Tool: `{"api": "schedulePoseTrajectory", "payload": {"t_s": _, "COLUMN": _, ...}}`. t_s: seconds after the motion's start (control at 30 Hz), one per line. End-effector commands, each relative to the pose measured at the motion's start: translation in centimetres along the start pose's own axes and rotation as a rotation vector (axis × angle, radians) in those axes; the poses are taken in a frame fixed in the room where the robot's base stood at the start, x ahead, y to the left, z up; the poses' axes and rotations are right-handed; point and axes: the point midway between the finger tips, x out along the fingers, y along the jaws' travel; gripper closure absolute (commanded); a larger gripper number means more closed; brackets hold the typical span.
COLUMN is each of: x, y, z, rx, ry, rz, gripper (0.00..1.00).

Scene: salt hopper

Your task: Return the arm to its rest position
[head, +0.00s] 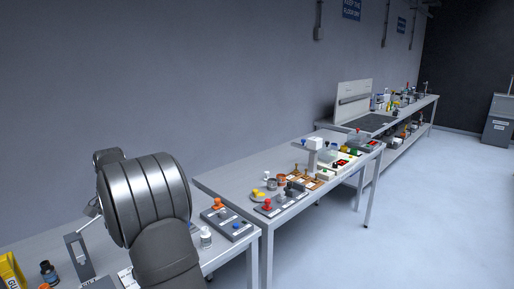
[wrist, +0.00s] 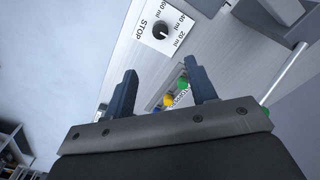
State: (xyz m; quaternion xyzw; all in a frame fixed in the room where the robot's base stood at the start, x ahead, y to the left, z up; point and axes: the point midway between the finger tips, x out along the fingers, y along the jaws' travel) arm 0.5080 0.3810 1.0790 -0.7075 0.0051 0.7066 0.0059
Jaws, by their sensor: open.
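My gripper (wrist: 159,88) shows in the wrist view with its two dark fingers apart and nothing between them. Beyond the fingertips is a pale panel with a black dial (wrist: 160,30), marked STOP, 20 ml, 40 ml and 60 ml. A yellow button (wrist: 168,101) and a green button (wrist: 183,84) show between the fingers, close to the right one. I cannot tell how far off they are. In the head view my arm fills the lower left, and the gripper itself does not show there.
A near table carries a grey box with an orange knob (head: 218,203), a white bottle (head: 206,237) and a yellow container (head: 11,271). A second table (head: 328,191) holds several small items, with a long bench (head: 431,103) farther back. Open floor (head: 440,210) lies right.

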Motion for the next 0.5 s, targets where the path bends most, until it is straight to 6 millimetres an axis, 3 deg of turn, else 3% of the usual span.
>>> {"api": "schedulePoseTrajectory", "payload": {"t_s": 0.5, "x": 10.8, "y": 0.1, "z": 0.1, "rx": 0.0, "ry": -0.004, "rz": 0.003, "gripper": 0.48}}
